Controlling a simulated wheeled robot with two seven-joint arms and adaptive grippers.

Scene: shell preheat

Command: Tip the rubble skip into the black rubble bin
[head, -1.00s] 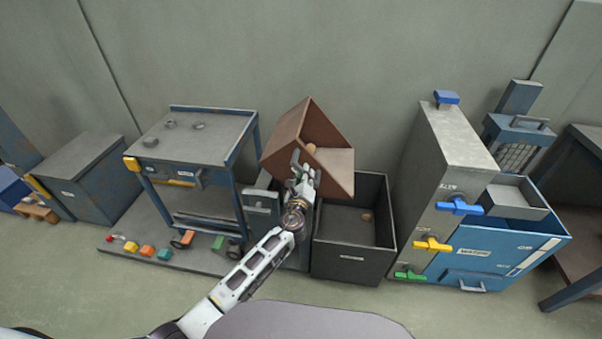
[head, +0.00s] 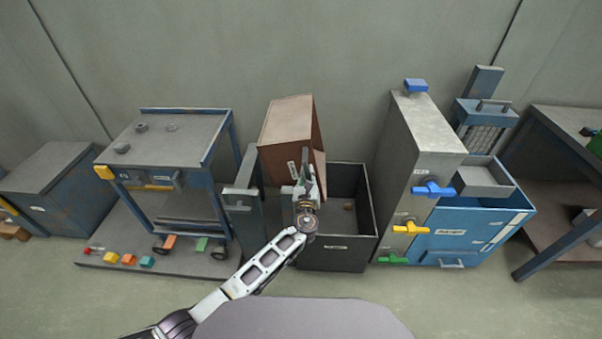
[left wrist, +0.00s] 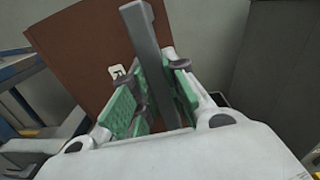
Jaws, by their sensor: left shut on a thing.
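The rubble skip (head: 284,132) is a brown box tilted above the left part of the black rubble bin (head: 333,256). Its open side faces right, and most of its inside is hidden. A small brown lump (head: 348,206) lies in the bin. My left gripper (head: 304,188) is in front of the skip. In the left wrist view, my left gripper (left wrist: 155,98) is shut on a grey bar (left wrist: 146,45) against the brown skip (left wrist: 85,50), seemingly its handle. My right gripper is not in view.
A grey stand (head: 243,195) is close left of the bin. A blue-legged table (head: 165,135) stands farther left, with coloured blocks (head: 128,259) on the base below. A tall grey cabinet (head: 425,130) with coloured handles stands close right of the bin.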

